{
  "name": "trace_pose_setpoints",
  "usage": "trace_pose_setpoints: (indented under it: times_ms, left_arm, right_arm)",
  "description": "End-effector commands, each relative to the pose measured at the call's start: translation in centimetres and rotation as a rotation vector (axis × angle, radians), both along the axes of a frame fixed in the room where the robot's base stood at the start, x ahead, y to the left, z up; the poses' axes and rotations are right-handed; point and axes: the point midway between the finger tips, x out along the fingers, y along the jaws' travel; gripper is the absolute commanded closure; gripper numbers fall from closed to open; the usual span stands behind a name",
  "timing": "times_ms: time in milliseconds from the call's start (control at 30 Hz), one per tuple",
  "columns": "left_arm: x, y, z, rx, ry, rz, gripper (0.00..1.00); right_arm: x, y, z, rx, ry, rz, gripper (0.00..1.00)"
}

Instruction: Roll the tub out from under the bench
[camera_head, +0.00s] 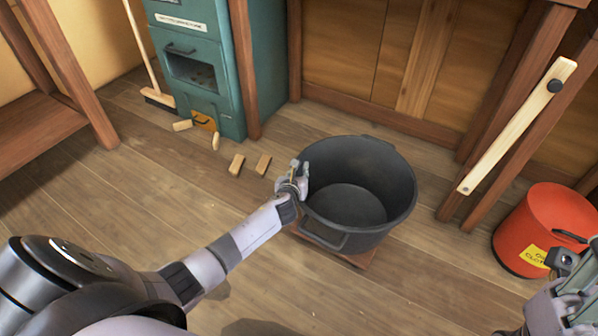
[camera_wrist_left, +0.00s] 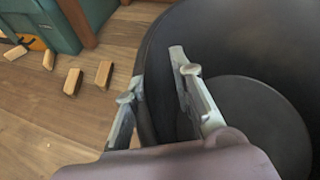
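A large black tub (camera_head: 372,232) with side handles stands upright on a low reddish-brown wooden base (camera_head: 362,258) on the floor. Nothing is seen above it in the head view. My left gripper (camera_head: 297,178) is at the tub's left rim. In the left wrist view my left gripper (camera_wrist_left: 158,72) has one finger outside the tub wall and one inside, with a gap showing between the inner finger and the wall. The tub (camera_wrist_left: 270,50) looks empty. My right gripper (camera_head: 566,268) is partly in view at the lower right, above the floor; its fingers are unclear.
A wooden bench (camera_head: 40,130) stands at the left. A teal cabinet (camera_head: 215,60), a broom (camera_head: 158,97) and several small wooden blocks (camera_head: 236,164) are behind. The near-left floor is clear.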

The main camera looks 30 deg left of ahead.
Motion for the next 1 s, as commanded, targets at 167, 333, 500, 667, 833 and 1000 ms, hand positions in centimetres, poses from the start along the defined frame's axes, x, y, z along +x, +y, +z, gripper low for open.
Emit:
trace_pose_setpoints:
  times_ms: [167,333,500,667,833,1000]
  left_arm:
    - [0.0,0.0,0.0,0.0,0.001,0.0,0.72]
    - [-0.1,0.0,0.0,0.0,0.001,0.0,0.72]
    - [-1.0,-0.2,0.3,0.002,0.0,0.0,0.72]
    - [-3.2,-1.0,1.2,0.002,0.001,-0.003,0.72]
    - [-6.1,-1.9,2.5,0.0,0.001,-0.002,0.72]
    - [-8.7,-2.7,3.6,0.0,0.002,-0.002,0.72]
  right_arm:
    - [0.0,0.0,0.0,0.0,0.0,0.0,0.6]
    - [0.0,0.0,0.1,-0.002,-0.002,-0.001,0.6]
    - [0.0,0.0,0.0,-0.001,-0.001,-0.001,0.6]
    - [0.0,0.0,0.0,0.0,-0.001,0.0,0.6]
    - [0.0,0.0,0.0,0.0,-0.001,0.0,0.6]
    - [0.0,0.0,0.0,0.0,-0.001,0.0,0.6]
